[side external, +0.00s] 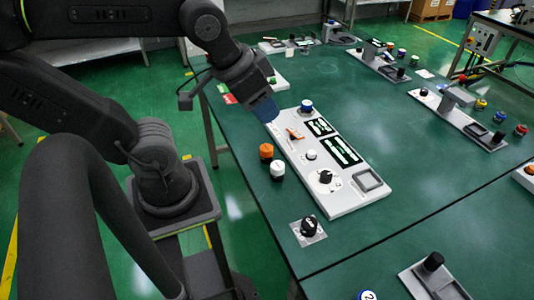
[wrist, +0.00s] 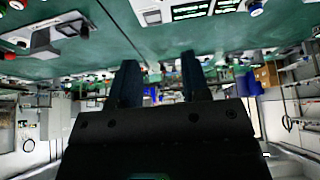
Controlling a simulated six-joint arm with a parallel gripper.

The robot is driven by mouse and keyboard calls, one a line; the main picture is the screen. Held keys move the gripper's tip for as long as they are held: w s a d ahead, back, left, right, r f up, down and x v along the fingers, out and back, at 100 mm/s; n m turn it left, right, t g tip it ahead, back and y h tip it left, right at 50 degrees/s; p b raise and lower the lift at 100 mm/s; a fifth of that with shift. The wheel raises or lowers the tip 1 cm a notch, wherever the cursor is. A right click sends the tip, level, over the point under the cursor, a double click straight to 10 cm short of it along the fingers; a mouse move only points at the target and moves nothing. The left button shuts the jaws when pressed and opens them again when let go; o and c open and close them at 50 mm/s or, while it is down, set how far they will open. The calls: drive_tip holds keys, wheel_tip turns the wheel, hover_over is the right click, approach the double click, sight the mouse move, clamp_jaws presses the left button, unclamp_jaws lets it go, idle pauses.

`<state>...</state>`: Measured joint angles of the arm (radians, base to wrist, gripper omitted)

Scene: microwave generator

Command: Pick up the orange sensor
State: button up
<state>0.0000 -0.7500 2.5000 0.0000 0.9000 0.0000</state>
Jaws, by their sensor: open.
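An orange-topped cylinder (side external: 266,152), which looks like the orange sensor, stands upright on the green table beside the left edge of the white panel board (side external: 330,165). A white-topped cylinder (side external: 277,169) stands close in front of it. A small orange piece (side external: 294,134) also lies on the board. My gripper (side external: 265,110), with blue fingers, is above the table near the board's far left end, beyond and above the orange-topped cylinder. In the wrist view my gripper (wrist: 158,72) is open, with nothing between its fingers. I cannot make out the orange-topped cylinder there.
A blue-topped cylinder (side external: 306,106) stands at the board's far end. A black-knobbed part (side external: 308,227) sits near the table's front left edge. Other grey stations, such as one at the right (side external: 458,115), stand farther off. The table between them is mostly clear.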

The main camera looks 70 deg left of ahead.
idle(0.4)
drive_tip(key=o, duration=0.6)
drive_tip(key=shift+c, duration=0.2)
drive_tip(key=m+g, duration=0.6)
drive_tip(key=m, duration=1.4)
hover_over(266, 147)
drive_tip(key=d, duration=0.1)
wheel_tip(266, 147, down, 16)
drive_tip(key=r, duration=0.1)
drive_tip(key=f, duration=0.8)
drive_tip(key=shift+w+f, duration=0.2)
drive_tip(key=shift+f, duration=0.2)
drive_tip(key=shift+s+a+f, duration=0.1)
drive_tip(key=shift+a+f, duration=0.1)
drive_tip(key=shift+f, duration=1.1)
drive_tip(key=shift+s+a+f, duration=0.1)
drive_tip(key=shift+a+f, duration=0.1)
drive_tip(key=shift+f, duration=1.1)
